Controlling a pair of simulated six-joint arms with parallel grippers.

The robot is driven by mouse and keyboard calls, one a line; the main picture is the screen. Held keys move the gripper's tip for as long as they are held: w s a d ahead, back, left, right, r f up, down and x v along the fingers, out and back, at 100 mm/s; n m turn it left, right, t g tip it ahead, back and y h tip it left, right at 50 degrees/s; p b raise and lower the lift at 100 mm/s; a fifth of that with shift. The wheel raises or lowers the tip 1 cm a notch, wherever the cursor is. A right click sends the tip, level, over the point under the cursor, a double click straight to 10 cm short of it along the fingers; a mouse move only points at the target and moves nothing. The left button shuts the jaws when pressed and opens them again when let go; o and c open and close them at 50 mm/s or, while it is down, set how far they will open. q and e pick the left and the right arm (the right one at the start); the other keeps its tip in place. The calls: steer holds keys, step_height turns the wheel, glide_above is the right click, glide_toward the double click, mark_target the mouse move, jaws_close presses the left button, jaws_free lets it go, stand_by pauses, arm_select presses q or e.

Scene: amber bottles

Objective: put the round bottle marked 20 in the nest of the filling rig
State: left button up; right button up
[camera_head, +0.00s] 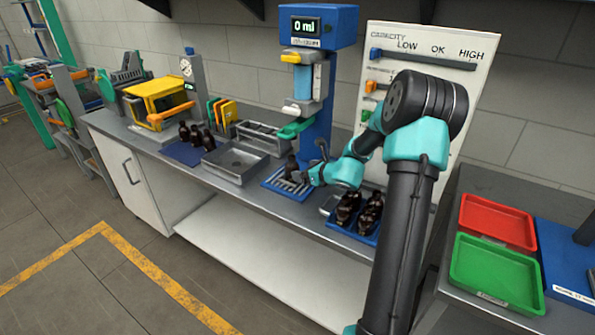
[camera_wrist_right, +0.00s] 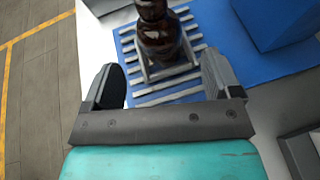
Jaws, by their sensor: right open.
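A dark amber bottle (camera_head: 291,166) stands upright on the slatted blue base of the filling rig (camera_head: 318,95). In the right wrist view the bottle (camera_wrist_right: 160,35) has a rounded body, and its foot sits inside the square grey nest (camera_wrist_right: 168,71). Its top is cut off by the frame edge, and I cannot read any mark on it. My right gripper (camera_head: 308,176) is at the rig's base beside the bottle. In its wrist view the right gripper (camera_wrist_right: 162,78) is open and empty, with the bottle just beyond its fingertips. My left gripper is not in view.
A blue tray (camera_head: 352,236) of dark bottles stands right of the rig, partly behind my right arm. More dark bottles stand on a blue mat (camera_head: 180,153) at left. A grey metal tray (camera_head: 235,162) lies between. Red (camera_head: 497,222) and green (camera_head: 495,272) trays are at right.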

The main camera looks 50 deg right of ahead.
steer(key=v, duration=0.5)
steer(key=shift+s, duration=0.15)
